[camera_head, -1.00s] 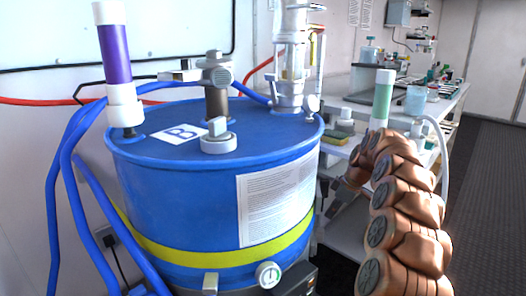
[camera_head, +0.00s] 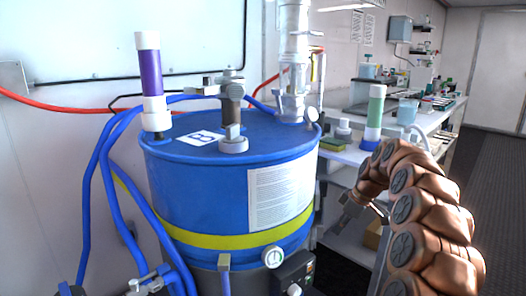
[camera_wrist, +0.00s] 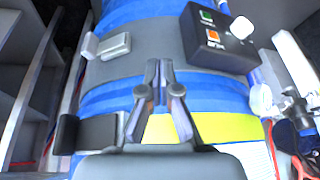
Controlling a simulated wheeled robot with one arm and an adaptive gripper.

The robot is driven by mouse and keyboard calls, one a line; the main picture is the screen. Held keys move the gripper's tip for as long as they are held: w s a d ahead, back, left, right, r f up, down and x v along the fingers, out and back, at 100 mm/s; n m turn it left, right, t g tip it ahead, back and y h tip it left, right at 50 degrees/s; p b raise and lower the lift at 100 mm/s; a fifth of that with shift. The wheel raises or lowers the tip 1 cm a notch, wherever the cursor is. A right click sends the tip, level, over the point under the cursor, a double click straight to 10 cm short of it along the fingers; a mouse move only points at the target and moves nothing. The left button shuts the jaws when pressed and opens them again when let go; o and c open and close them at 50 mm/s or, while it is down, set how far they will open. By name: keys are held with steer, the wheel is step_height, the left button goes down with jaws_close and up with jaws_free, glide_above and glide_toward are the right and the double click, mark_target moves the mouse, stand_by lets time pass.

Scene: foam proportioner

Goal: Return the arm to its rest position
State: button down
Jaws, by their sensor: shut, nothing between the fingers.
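My brown segmented arm (camera_head: 425,215) rises at the right of the head view and curls over to the left. My gripper (camera_head: 343,226) hangs from its end, low and just right of the blue drum (camera_head: 205,195). In the wrist view my gripper (camera_wrist: 158,66) shows its two fingers together at the tips, with nothing between them. Behind the fingers are the drum's yellow band (camera_wrist: 228,131) and grey base. I cannot tell whether the fingers touch the drum.
A control box (camera_wrist: 215,40) with green and red buttons sits beyond the fingers; it also shows low in the head view (camera_head: 294,272). Blue hoses (camera_head: 112,200) run down the drum's left side. A bench (camera_head: 435,122) with lab items stands behind the arm. Dark floor (camera_head: 495,190) is clear at the right.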

steer(key=s+a+r+m+g+p, duration=0.1)
steer(key=s+a+r+p, duration=0.2)
steer(key=s+r+p, duration=0.3)
steer(key=s+a+r+m+p, duration=0.1)
steer(key=s+a+r+p, duration=0.25)
steer(key=s+r, duration=0.4)
steer(key=s+a+r+m+g+p, duration=0.1)
steer(key=s+a+r+m+p, duration=0.15)
steer(key=s+r+p, duration=0.4)
steer(key=s+d+r+m+h+p, duration=0.1)
steer(key=s+r+m+p, duration=0.1)
steer(key=s, duration=0.8)
steer(key=s+d+r+m+g+h+p, duration=0.1)
steer(key=s+r+m+p, duration=0.2)
steer(key=s, duration=0.7)
steer(key=s+d+r+m+h+p, duration=0.1)
steer(key=s+r+m+h+p, duration=0.1)
steer(key=s+r+p, duration=0.3)
steer(key=s+p, duration=0.4)
steer(key=s, duration=0.1)
steer(key=shift+d+r+g, duration=0.25)
steer(key=shift+d+g, duration=0.05)
steer(key=shift+d, duration=0.1)
steer(key=shift+m, duration=0.25)
